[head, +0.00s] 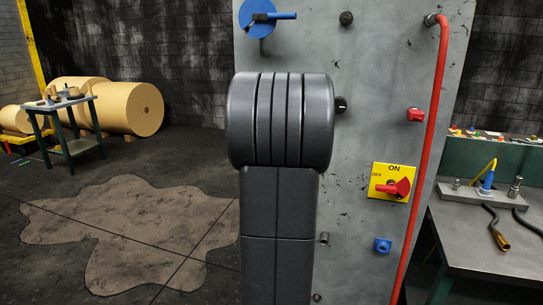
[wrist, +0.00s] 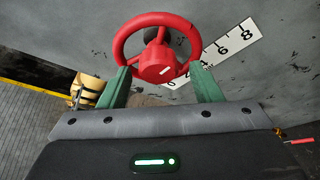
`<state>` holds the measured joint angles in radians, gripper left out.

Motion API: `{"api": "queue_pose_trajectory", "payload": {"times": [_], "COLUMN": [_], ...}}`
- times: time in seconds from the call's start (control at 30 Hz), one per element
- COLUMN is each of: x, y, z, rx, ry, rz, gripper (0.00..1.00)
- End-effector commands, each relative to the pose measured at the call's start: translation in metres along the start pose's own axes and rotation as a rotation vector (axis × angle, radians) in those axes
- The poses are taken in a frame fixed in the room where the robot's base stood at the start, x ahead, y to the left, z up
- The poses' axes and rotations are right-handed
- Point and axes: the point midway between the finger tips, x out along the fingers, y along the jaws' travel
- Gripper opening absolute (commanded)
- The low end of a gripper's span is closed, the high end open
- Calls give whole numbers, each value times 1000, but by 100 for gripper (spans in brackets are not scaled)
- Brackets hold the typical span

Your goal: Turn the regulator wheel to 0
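The red regulator wheel (wrist: 158,70) shows in the wrist view, with a thick rim, a hub and a short white mark on the hub. A white scale plate (wrist: 231,45) runs behind it, with 8 and 6 readable. My arm (head: 280,150) blocks the head view, where neither wheel nor gripper shows.
The grey panel (head: 375,90) carries a blue valve handle (head: 268,16), a red pipe (head: 433,120), a yellow ON/OFF switch (head: 392,183) and small knobs. A workbench (head: 485,250) stands right. A small table (head: 72,145) and paper rolls stand left.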

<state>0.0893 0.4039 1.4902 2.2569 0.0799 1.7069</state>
Motion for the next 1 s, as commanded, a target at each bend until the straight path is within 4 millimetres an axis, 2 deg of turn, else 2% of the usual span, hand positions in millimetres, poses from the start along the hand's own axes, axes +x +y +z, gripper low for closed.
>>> {"api": "queue_pose_trajectory", "payload": {"times": [0.23, 0.37, 0.47, 0.8, 1.0], "x": [-1, -8, -21, -87, -120], "y": [1, 2, 2, 2, 2], "z": [1, 2, 2, 2, 2], "rx": [-1, -1, -1, -1, -1], "ry": [-1, -2, -3, -3, -2], "rz": [1, 2, 2, 2, 2], "gripper": [58, 58, 58, 58, 58]}}
